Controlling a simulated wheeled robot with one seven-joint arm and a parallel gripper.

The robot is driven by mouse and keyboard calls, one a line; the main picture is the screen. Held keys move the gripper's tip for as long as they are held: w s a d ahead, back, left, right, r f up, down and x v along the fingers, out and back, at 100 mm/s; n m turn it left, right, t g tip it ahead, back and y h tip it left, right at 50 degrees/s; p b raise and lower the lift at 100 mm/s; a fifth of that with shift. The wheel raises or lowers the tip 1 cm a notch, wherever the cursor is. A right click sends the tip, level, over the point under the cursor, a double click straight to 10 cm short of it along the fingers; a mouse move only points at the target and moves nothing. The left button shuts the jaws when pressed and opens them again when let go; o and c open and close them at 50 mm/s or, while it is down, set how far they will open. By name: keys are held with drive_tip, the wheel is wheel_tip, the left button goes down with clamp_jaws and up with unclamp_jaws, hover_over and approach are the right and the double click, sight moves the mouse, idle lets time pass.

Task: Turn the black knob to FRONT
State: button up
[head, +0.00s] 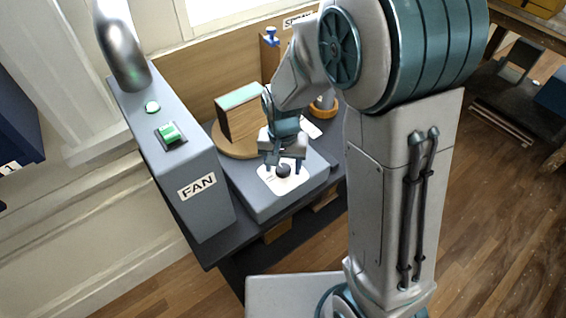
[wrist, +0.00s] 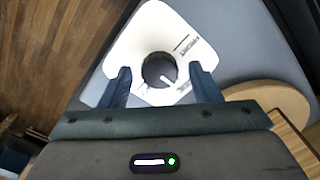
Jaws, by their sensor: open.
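The black knob (wrist: 158,68) sits on a white label plate (wrist: 128,45) on a grey box. In the wrist view its white pointer line points down and right, toward a small printed mark on the plate. Another printed word and a dark line are at the plate's upper right; I cannot read the words for certain. In the head view the knob (head: 283,171) is small and dark below my gripper (head: 283,167). My gripper is open, with one finger on either side of the knob. It also shows in the wrist view (wrist: 160,73), and I cannot tell whether the fingers touch the knob.
A tall grey box labelled FAN (head: 197,186) with a green switch (head: 169,133) stands left of the knob's box. Behind the knob, a wooden block with a green top (head: 239,97) stands on a round wooden disc (head: 228,149). A wooden back panel stands behind.

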drive_tip(key=shift+c, duration=0.4)
drive_tip(key=c, duration=0.9)
drive_tip(key=shift+n, duration=0.4)
drive_tip(key=n+b, duration=0.2)
drive_tip(key=n, duration=0.1)
drive_tip(key=shift+f+n, duration=0.1)
drive_tip(key=shift+n, duration=0.3)
drive_tip(key=n+b, duration=0.1)
drive_tip(key=n, duration=0.8)
drive_tip(key=shift+n, duration=2.2)
